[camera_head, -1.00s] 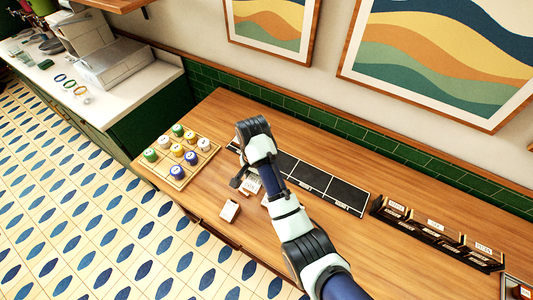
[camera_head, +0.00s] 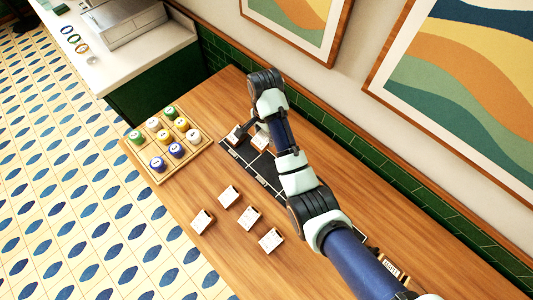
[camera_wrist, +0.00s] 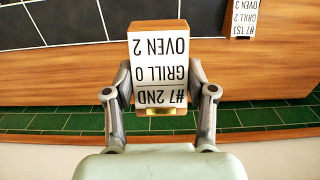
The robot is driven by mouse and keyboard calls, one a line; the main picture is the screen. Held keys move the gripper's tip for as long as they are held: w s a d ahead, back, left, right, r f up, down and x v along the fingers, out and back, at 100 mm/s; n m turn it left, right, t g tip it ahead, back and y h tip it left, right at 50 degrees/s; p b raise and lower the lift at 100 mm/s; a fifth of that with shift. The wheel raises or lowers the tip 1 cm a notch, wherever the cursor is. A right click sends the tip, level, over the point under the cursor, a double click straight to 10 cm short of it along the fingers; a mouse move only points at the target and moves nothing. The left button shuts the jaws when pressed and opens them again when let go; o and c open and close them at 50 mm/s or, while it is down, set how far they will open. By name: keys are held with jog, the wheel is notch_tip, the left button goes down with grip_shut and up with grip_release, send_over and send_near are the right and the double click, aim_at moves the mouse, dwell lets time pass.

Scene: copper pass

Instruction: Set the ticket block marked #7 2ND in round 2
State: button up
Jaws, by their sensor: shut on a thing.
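The ticket block marked #7 2ND, GRILL 0, OVEN 2 (camera_wrist: 162,68) is between the fingers of my gripper (camera_wrist: 159,95) in the wrist view, its print upside down. My gripper is shut on it, over the wooden strip behind the dark slotted board (camera_wrist: 70,22). Whether the block touches a surface is unclear. The block marked #7 1ST (camera_wrist: 243,18) stands at the upper right, apart from the held one. In the head view, my arm hides much of the slotted board (camera_head: 238,158). The round labels are not readable.
Several loose ticket blocks (camera_head: 229,196) lie on the counter in front of the board. A wooden tray (camera_head: 160,178) with coloured pucks is to the left. The green tiled wall (camera_wrist: 60,122) runs close behind the board. Framed pictures hang above.

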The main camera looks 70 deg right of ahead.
notch_tip(320, 180, down, 18)
jog(key=b, duration=0.4)
jog(key=shift+b, duration=0.35)
jog(key=shift+f, duration=0.1)
jog(key=o, duration=1.2)
jog(key=shift+o, duration=0.2)
notch_tip(320, 180, up, 12)
jog(key=p, duration=0.1)
jog(key=shift+p, duration=0.4)
